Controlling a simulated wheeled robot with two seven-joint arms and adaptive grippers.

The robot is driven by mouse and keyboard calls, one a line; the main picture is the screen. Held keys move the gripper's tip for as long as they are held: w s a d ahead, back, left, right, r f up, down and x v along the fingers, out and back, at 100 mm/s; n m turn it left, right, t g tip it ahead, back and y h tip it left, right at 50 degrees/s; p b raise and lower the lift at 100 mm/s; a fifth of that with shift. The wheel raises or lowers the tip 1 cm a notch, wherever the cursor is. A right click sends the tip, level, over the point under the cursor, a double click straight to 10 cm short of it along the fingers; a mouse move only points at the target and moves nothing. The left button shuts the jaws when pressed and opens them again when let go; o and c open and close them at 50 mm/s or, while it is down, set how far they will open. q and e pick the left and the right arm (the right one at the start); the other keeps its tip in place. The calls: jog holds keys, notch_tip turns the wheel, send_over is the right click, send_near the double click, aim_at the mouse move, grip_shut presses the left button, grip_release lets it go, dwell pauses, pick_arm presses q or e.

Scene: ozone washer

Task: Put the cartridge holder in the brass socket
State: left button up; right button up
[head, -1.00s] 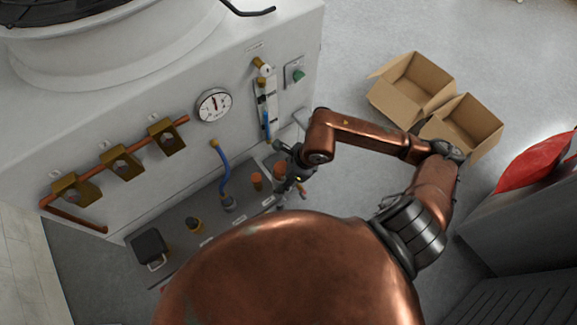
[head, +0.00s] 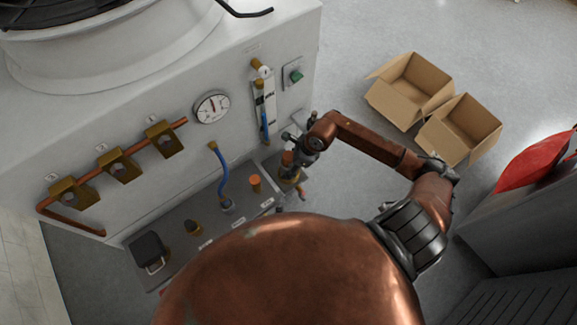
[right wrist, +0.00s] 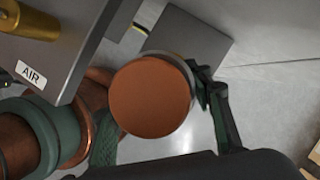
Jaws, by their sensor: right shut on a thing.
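My right gripper (head: 291,156) is shut on a copper-coloured round piece (head: 287,158), probably the cartridge holder. In the right wrist view the holder shows as a flat copper disc (right wrist: 150,95) with a pale rim, between dark green fingers. It is held off the right end of the grey shelf, apart from it. On the shelf, an orange-brown upright fitting (head: 255,183) stands near the right end. A brass fitting with a dark top (head: 192,227) stands further left. I cannot tell which is the brass socket. My left gripper is not in view.
The shelf (head: 175,250) carries a black box with a handle (head: 148,250) and a blue hose (head: 221,175). Its AIR label (right wrist: 31,74) shows close by in the wrist view. Open cartons (head: 410,90) stand on the floor.

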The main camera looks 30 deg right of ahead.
jog(key=shift+f, duration=0.2)
jog(key=o, duration=1.3)
jog(key=shift+c, duration=0.2)
jog(key=v, duration=1.2)
